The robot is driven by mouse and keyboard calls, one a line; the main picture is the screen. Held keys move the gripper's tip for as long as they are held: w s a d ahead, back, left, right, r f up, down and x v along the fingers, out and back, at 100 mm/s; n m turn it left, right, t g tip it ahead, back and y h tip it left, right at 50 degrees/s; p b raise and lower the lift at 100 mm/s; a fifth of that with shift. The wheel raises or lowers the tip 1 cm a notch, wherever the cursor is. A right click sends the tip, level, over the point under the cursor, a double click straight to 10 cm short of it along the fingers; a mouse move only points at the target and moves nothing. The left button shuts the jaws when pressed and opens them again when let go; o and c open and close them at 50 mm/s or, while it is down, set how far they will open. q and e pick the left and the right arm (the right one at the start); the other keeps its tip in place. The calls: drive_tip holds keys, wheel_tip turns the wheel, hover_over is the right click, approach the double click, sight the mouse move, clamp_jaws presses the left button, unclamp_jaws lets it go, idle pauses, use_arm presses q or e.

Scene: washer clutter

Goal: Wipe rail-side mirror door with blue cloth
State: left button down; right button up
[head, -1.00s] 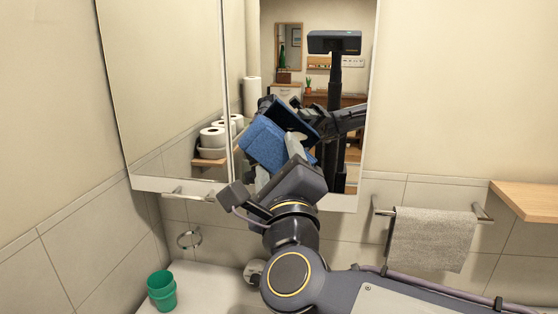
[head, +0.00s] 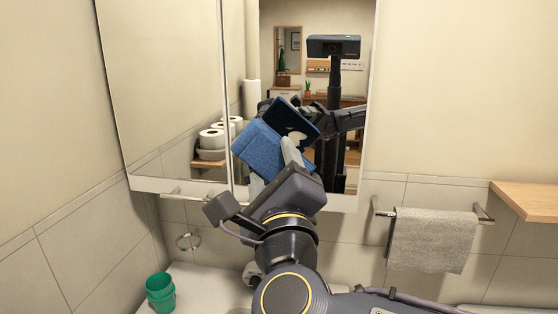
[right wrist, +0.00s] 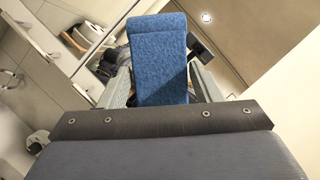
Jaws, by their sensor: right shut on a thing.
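The mirror cabinet has a left mirror door (head: 165,90) and a right mirror door (head: 355,60). The right door is the one nearer the towel rail (head: 482,212). A folded blue cloth (head: 258,150) is in front of the right door's lower left part, near the seam between the doors. My right gripper (head: 287,158) is shut on the cloth. In the right wrist view the cloth (right wrist: 158,60) stands out between the fingers (right wrist: 163,88). A reflection of the gripper and arm shows behind it. I cannot tell whether the cloth touches the glass. My left gripper is not in view.
A grey towel (head: 432,240) hangs on the right rail. A wooden shelf (head: 530,200) juts out at the far right. A green cup (head: 160,292) stands on the white counter (head: 205,285) at lower left, below a metal ring (head: 188,241). A small bar (head: 185,196) is under the cabinet.

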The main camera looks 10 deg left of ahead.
drive_tip(key=shift+w+f+b, duration=0.15)
drive_tip(key=shift+w+b, duration=0.6)
drive_tip(key=shift+w, duration=2.55)
drive_tip(key=shift+w+b, duration=0.3)
drive_tip(key=shift+w, duration=0.75)
drive_tip(key=shift+d+b, duration=0.5)
drive_tip(key=shift+d, duration=0.5)
drive_tip(key=shift+s+d+b, duration=0.1)
drive_tip(key=shift+d+b, duration=0.25)
drive_tip(key=shift+d, duration=0.65)
